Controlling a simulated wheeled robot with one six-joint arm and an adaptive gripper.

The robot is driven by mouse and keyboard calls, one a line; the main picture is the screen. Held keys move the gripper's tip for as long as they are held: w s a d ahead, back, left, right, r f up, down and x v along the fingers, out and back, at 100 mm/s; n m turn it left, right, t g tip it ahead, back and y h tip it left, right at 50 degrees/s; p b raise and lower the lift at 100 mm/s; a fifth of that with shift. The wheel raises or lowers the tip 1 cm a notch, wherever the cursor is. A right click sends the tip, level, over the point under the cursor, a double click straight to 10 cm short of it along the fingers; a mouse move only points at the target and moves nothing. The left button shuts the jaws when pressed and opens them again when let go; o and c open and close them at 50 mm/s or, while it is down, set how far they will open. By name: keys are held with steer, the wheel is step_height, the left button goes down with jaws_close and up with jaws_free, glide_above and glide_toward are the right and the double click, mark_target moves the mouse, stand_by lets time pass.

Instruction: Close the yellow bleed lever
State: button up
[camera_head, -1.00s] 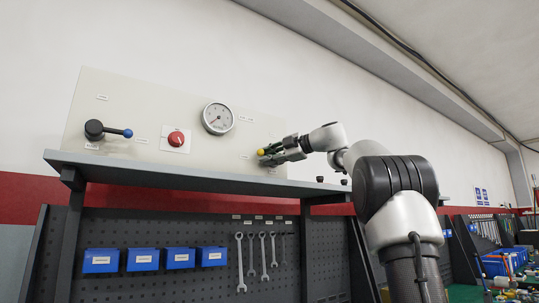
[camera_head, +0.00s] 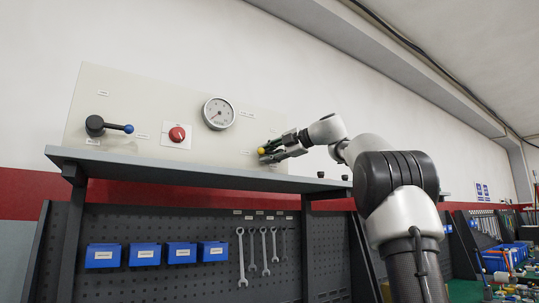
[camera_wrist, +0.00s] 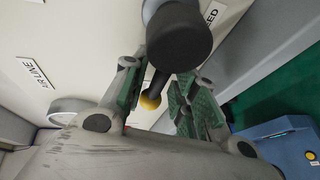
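The yellow bleed lever has a round yellow knob (camera_head: 261,150) at the right end of the panel in the head view. In the wrist view its yellow knob (camera_wrist: 150,101) and dark stem lie between my fingers, and its black hub (camera_wrist: 178,36) is at the top. My gripper (camera_head: 268,154) is at the lever in the head view. In the wrist view my gripper (camera_wrist: 160,98) is open, with its green-padded fingers apart on either side of the lever. The right finger looks clear of the stem; contact on the left is unclear.
A grey shelf (camera_head: 180,170) runs just below my gripper. Blue bins (camera_head: 103,256) and wrenches (camera_head: 252,250) hang underneath.

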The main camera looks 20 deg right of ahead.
stand_by(0.3)
steer(key=v, duration=1.2)
